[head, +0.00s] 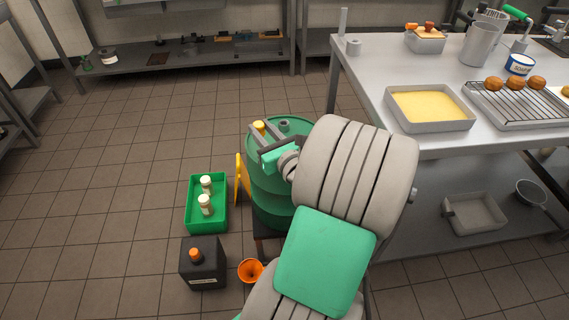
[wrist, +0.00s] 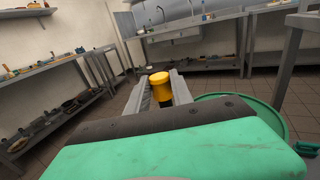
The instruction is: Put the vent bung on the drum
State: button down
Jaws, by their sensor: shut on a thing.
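The vent bung (head: 259,127) has a yellow cap. My gripper (head: 262,139) is shut on it, over the far left part of the drum's top. In the wrist view the bung (wrist: 160,78) stands between the fingertips, with a dark lower part below the yellow cap. The green drum (head: 270,207) stands upright left of the steel table, partly hidden by my arm. Its rim also shows in the wrist view (wrist: 262,103), right of and below the fingers. I cannot tell whether the bung touches the drum top.
A grey fitting (head: 284,125) sits on the drum top. A green crate (head: 190,218) with white bottles, a black canister (head: 203,268) and an orange funnel (head: 250,270) stand on the floor at left. The steel table (head: 370,68) is close on the right. The floor at far left is clear.

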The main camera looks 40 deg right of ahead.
jog(key=s+d+f+m+h+b, duration=0.2)
jog(key=s+d+f+h+b, duration=0.15)
jog(key=s+d, duration=0.2)
jog(key=shift+g+y, duration=0.25)
jog(key=shift+g, duration=0.15)
jog(key=w+d+f+b, duration=0.1)
jog(key=w+d+f, duration=0.1)
jog(key=w+f, duration=0.1)
jog(key=w+d+f+b, duration=0.1)
jog(key=w+d+f, duration=0.2)
jog(key=w, duration=0.1)
jog(key=w+d+f+b, duration=0.1)
jog(key=w+d+f, duration=0.2)
jog(key=w, duration=0.1)
jog(key=shift+d+b, duration=0.1)
jog(key=shift+b, duration=0.2)
jog(key=shift+w+d+f+b, duration=0.2)
jog(key=shift+f+b, duration=0.3)
jog(key=shift+f, duration=0.45)
jog(key=shift+w+d+f+b, duration=0.1)
jog(key=shift+w+f+b, duration=0.1)
jog(key=shift+f+b, duration=0.5)
jog(key=shift+f, duration=0.2)
jog(key=shift+f, duration=0.2)
jog(key=c, duration=1.1)
grip_release()
